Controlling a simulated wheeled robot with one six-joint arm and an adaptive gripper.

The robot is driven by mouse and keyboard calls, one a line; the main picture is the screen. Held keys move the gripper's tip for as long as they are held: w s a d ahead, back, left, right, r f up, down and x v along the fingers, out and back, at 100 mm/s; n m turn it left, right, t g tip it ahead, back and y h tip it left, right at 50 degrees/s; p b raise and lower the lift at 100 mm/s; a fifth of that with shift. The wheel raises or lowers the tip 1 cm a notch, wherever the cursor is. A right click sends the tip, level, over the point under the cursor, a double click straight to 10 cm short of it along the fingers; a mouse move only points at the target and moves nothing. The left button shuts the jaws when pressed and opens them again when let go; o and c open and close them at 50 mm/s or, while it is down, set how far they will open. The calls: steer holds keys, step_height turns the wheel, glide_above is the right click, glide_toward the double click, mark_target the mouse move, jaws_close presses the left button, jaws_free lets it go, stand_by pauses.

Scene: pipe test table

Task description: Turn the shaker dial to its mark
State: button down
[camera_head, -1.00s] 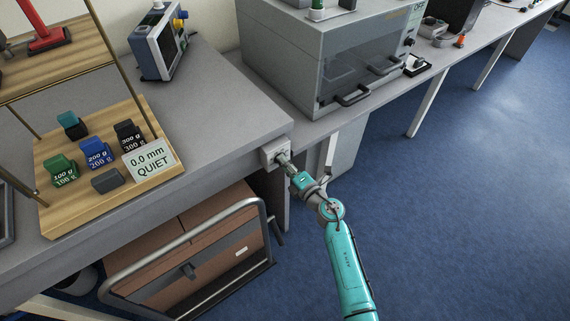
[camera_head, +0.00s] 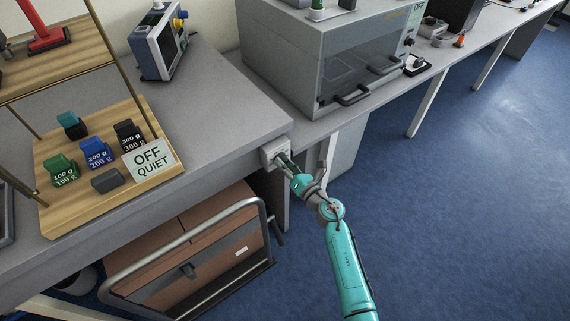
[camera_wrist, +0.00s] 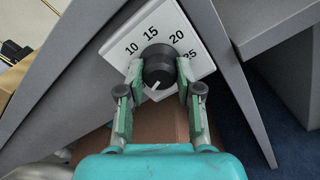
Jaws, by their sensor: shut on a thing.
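The shaker dial (camera_wrist: 158,68) is a round black knob with a white pointer line. It sits on a white plate (camera_wrist: 196,48) marked 10, 15, 20 and 25. The pointer points down and slightly left in the wrist view, away from these visible numbers. My gripper (camera_wrist: 160,76) has one finger on each side of the knob and is shut on it. The fingers hide the plate's lower parts. In the head view the plate (camera_head: 268,152) is on the bench's front corner, with my gripper (camera_head: 281,158) at it. The display sign (camera_head: 152,159) reads OFF, QUIET.
A wooden shaker platform (camera_head: 75,218) on the bench carries several labelled weights. A grey oven (camera_head: 330,60) stands behind. The blue floor at right is clear.

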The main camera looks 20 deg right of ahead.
steer(key=shift+f+n, duration=0.1)
steer(key=shift+n, duration=0.2)
steer(key=c, duration=0.8)
jaws_free()
steer(key=shift+o, duration=0.2)
steer(key=shift+s, duration=0.1)
steer(key=v, duration=1.2)
